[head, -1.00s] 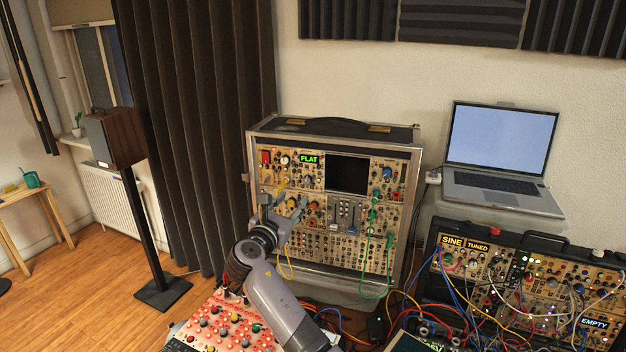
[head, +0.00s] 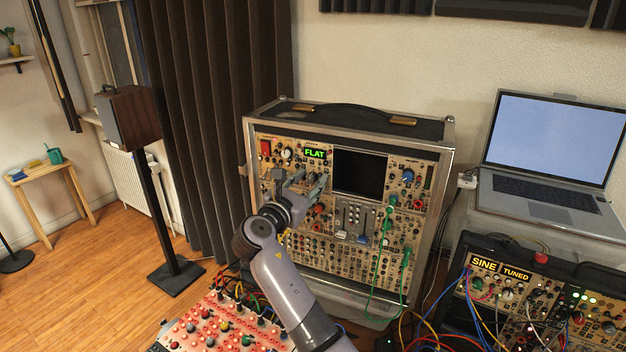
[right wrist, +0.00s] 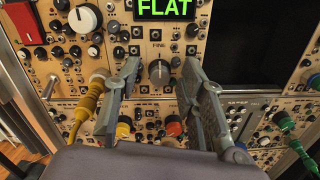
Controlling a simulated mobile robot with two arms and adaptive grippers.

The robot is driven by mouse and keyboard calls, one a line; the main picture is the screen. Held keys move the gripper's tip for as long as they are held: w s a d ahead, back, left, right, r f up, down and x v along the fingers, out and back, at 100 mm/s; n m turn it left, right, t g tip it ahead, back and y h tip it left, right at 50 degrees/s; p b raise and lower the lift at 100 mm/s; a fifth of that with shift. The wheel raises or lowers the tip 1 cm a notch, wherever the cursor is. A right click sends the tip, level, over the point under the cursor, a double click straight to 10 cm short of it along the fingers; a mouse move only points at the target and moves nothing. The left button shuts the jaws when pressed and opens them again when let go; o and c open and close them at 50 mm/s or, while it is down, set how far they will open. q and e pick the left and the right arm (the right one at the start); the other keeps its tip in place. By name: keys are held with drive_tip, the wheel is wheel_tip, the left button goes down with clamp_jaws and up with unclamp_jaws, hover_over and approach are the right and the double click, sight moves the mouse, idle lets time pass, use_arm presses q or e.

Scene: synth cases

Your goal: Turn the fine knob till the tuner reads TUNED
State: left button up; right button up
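The tuner display (head: 315,153) on the upright case reads FLAT in green; it also shows at the top of the right wrist view (right wrist: 166,8). Below it in the right wrist view is the grey fine knob (right wrist: 158,72) with a white pointer line, under the label FINE. My right gripper (head: 300,178) is in front of the case, just below the display. In the right wrist view its two fingers (right wrist: 160,80) are spread, one on each side of the knob, with visible gaps. I cannot tell how far the tips are from the panel. The left gripper is not in view.
A yellow plug (right wrist: 92,98) sits left of the fingers, and a red knob (right wrist: 173,127) lies below. A second case (head: 503,268) reading SINE and TUNED, and a laptop (head: 550,150), stand at right.

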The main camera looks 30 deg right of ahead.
drive_tip(key=shift+s+a+r, duration=0.1)
drive_tip(key=shift+a, duration=0.05)
drive_tip(key=shift+c, duration=0.4)
clamp_jaws()
